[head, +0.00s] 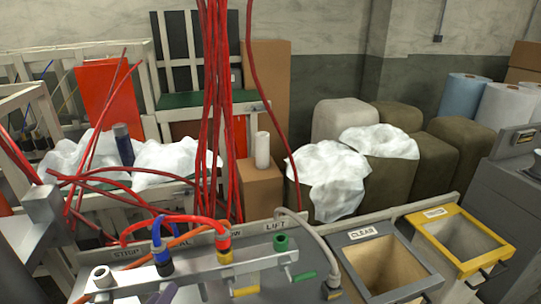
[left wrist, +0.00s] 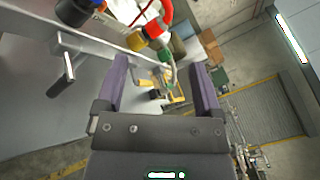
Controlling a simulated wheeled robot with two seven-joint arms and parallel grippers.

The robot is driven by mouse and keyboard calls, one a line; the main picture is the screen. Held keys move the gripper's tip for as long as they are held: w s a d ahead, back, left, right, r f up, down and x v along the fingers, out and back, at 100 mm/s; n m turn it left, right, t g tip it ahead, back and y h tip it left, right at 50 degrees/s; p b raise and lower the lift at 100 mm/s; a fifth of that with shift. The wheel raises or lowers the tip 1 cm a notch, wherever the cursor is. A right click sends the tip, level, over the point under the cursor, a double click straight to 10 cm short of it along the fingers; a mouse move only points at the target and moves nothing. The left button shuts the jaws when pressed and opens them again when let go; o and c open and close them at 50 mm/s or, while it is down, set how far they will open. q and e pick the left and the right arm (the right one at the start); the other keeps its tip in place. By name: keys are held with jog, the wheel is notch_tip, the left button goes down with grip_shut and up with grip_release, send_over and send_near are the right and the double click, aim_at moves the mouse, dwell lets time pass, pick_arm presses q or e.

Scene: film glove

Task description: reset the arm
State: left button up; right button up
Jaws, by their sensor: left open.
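My left gripper (left wrist: 160,85) shows in the left wrist view with two purple fingers spread apart and nothing between them. The rail (head: 200,272) carries a white socket (head: 102,275), a blue plug (head: 160,252), a red-and-yellow plug (head: 223,247) and a green socket (head: 280,242). A yellow-ended handle (head: 245,292) and a green-ended handle (head: 304,276) stick out below. The rail also shows in the left wrist view (left wrist: 105,45). My right gripper is out of sight.
A grey bin marked CLEAR (head: 362,234) and a yellow-rimmed bin (head: 435,214) stand right of the rail. Red cables (head: 215,110) hang behind it. Crumpled white film (head: 328,180) lies on dark green bales at the back right.

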pick_arm(q)
jog(key=s+a+f+n+g+y, duration=0.1)
jog(key=s+f+n+g+y, duration=0.25)
jog(key=n, duration=0.65)
jog(key=s+a+f+n+g+y, duration=0.1)
jog(key=s+f+n+g+y, duration=0.25)
jog(key=n, duration=0.65)
jog(key=s+d+f+n+g+h, duration=0.1)
jog(key=s+d+f+n+g, duration=0.15)
jog(key=s+n+g, duration=0.2)
jog(key=s+d+f+n+g+h, duration=0.1)
jog(key=s+d+f+n+g, duration=0.15)
jog(key=s, duration=0.35)
notch_tip(320, 180, down, 16)
jog(key=s+g, duration=0.1)
jog(key=g, duration=0.1)
jog(key=s+a+f+g, duration=0.1)
jog(key=s+a+f, duration=0.2)
jog(key=s+f, duration=0.8)
jog(key=s, duration=0.3)
jog(key=shift+s+f, duration=0.2)
jog(key=shift+f, duration=0.2)
